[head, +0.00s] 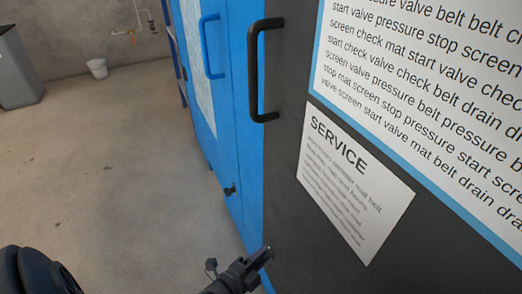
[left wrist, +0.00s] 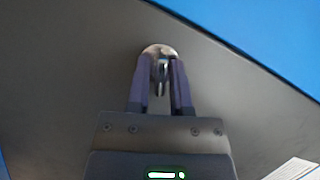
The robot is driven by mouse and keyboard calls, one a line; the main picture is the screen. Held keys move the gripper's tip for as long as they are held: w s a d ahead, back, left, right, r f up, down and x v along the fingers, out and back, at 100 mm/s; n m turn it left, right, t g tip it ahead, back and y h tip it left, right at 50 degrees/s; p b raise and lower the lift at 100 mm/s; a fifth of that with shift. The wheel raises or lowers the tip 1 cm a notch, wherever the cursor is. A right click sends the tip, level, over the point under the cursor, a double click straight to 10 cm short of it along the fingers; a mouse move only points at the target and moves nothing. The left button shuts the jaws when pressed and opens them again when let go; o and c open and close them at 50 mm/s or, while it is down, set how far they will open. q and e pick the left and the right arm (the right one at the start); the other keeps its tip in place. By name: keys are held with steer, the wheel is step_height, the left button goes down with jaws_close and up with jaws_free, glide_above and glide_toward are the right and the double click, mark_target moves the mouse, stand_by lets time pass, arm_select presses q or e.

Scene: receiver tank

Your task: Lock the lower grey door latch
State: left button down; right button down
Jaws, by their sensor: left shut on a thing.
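The dark grey door (head: 290,215) fills the right of the head view, with a black bar handle (head: 255,70) at its upper left edge. My left gripper (head: 262,256) is at the door's lower left edge, at the bottom of the view. In the left wrist view, both fingers (left wrist: 160,75) are closed on the lower grey door latch (left wrist: 159,50), a small round metallic piece on the grey surface. The fingers hide much of the latch, so its turn is hard to tell. My right gripper is not in view.
A blue door (head: 222,140) with a blue handle (head: 207,45) and a small black latch (head: 230,190) stands to the left. A service sign (head: 350,190) is on the grey door. A white bucket (head: 97,68) and a grey bin (head: 15,70) stand far back; the floor between is clear.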

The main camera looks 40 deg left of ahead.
arm_select(q)
steer(key=shift+f+m+t, duration=0.1)
steer(key=shift+m+t, duration=0.2)
steer(key=shift+m, duration=0.4)
steer(key=shift+d+m, duration=0.1)
steer(key=shift+m, duration=0.5)
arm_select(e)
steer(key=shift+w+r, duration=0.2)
arm_select(q)
steer(key=shift+m+t, duration=0.4)
steer(key=c, duration=0.7)
jaws_free()
steer(key=shift+s, duration=0.4)
steer(key=s+p, duration=0.1)
steer(key=s, duration=0.8)
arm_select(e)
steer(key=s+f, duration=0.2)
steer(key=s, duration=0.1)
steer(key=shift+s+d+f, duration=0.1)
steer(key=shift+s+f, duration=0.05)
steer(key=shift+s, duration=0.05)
arm_select(q)
steer(key=shift+s, duration=0.1)
